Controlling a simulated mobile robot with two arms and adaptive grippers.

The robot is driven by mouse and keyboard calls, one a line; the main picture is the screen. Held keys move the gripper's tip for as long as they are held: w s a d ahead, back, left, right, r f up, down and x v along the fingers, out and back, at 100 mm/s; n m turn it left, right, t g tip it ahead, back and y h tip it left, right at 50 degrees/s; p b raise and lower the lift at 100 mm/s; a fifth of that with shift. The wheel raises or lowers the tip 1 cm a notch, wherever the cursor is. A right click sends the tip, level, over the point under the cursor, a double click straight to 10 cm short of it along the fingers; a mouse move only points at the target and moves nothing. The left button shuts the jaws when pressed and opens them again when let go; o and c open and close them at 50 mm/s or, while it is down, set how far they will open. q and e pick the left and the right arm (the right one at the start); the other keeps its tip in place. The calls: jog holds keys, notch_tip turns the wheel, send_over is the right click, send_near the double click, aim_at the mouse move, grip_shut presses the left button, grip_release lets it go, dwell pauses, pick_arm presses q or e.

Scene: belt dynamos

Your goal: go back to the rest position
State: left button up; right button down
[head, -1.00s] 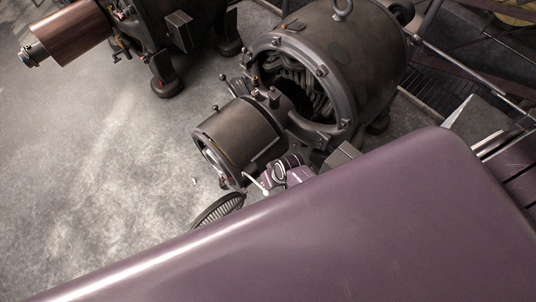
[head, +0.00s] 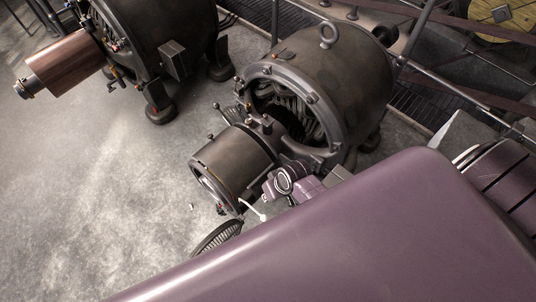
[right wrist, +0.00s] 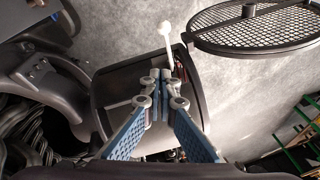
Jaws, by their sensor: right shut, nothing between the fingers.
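My right gripper (right wrist: 160,76) is shut and empty in the right wrist view, its blue pads meeting at the tips. It points toward the dark end drum (right wrist: 118,92) of a dynamo. A slim white piece with a rounded end (right wrist: 166,36) shows just past the fingertips. In the head view, my purple right wrist is in front of the near dynamo (head: 340,72), close to its drum (head: 232,160). The fingers are hard to make out there. The white piece (head: 252,210) shows at the drum's lower edge. My left gripper is not in view.
A second dynamo (head: 165,50) with a copper cylinder (head: 65,66) stands at the upper left. A round mesh guard (right wrist: 262,28) is close to the gripper on the right. Railings and grating lie at the upper right. Grey floor (head: 90,190) is open at left.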

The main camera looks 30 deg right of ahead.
jog(key=shift+r, duration=0.15)
jog(key=shift+s, duration=0.1)
dwell(0.4)
jog(key=s+d+f+g+h, duration=0.1)
jog(key=s+d+f, duration=0.2)
jog(key=s+f, duration=1.35)
jog(key=s, duration=0.3)
jog(key=s+d+f+n, duration=0.1)
jog(key=s+f, duration=0.1)
jog(key=s, duration=0.4)
jog(key=s+d+f+n+g+h, duration=0.1)
jog(key=s+f, duration=0.2)
jog(key=s, duration=0.2)
jog(key=shift+s+d, duration=0.15)
jog(key=shift+d, duration=0.1)
